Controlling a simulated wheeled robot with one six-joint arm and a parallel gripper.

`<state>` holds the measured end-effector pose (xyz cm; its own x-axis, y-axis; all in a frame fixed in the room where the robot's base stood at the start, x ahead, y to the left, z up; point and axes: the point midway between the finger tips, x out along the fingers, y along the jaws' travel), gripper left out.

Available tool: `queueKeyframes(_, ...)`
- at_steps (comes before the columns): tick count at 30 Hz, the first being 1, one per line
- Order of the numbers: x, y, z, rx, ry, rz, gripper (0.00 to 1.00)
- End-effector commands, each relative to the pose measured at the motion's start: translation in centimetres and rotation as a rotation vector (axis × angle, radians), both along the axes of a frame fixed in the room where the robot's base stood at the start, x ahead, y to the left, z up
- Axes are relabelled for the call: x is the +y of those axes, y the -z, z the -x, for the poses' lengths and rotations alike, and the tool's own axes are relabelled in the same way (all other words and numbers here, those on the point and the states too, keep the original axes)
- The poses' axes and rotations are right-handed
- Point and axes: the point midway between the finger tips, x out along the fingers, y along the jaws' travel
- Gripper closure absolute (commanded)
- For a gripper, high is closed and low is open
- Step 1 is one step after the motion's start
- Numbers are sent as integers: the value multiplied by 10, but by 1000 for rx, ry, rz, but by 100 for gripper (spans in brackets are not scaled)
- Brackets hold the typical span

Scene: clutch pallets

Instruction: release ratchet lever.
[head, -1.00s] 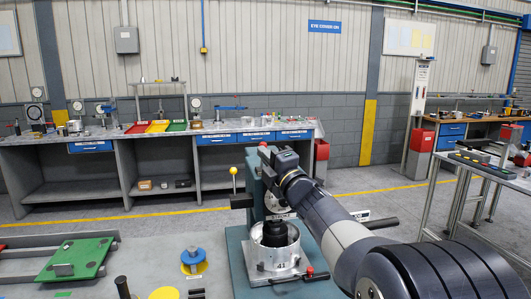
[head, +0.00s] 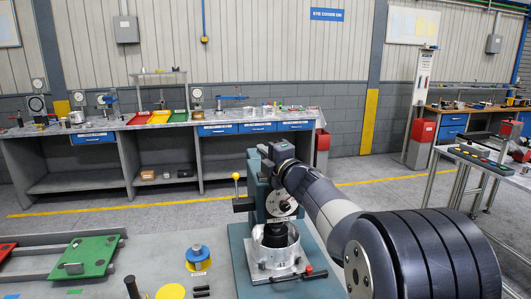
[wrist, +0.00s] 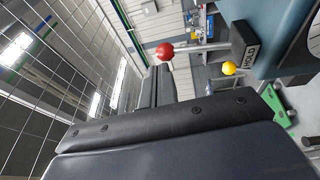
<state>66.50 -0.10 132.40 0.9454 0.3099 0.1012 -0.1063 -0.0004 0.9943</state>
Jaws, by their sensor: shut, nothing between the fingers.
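A teal press (head: 252,187) stands on the bench in the head view, with a round dial (head: 279,205) on its front. In the wrist view, a lever with a red ball (wrist: 165,51) sticks out from a dark block marked HOLD (wrist: 246,42). I cannot tell for sure whether this is the ratchet lever. A yellow ball knob (wrist: 229,68) is beside it; it also shows at the press's left in the head view (head: 236,177). My gripper (wrist: 155,76) is shut and empty, its tips just below the red ball in the picture. Contact is unclear. In the head view my arm hides the press's right side.
A silver cup fixture (head: 276,250) with a red-tipped handle (head: 309,269) sits under the press. A blue-topped yellow part (head: 198,257) and a green plate (head: 88,257) lie to the left. A back workbench (head: 140,124) is beyond open floor.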

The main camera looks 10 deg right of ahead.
Motion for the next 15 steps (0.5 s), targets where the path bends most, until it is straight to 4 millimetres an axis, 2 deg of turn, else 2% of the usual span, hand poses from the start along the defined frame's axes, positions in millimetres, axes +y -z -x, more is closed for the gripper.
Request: queueKeyframes(15,0,-5,-17,-1,0,1,100)
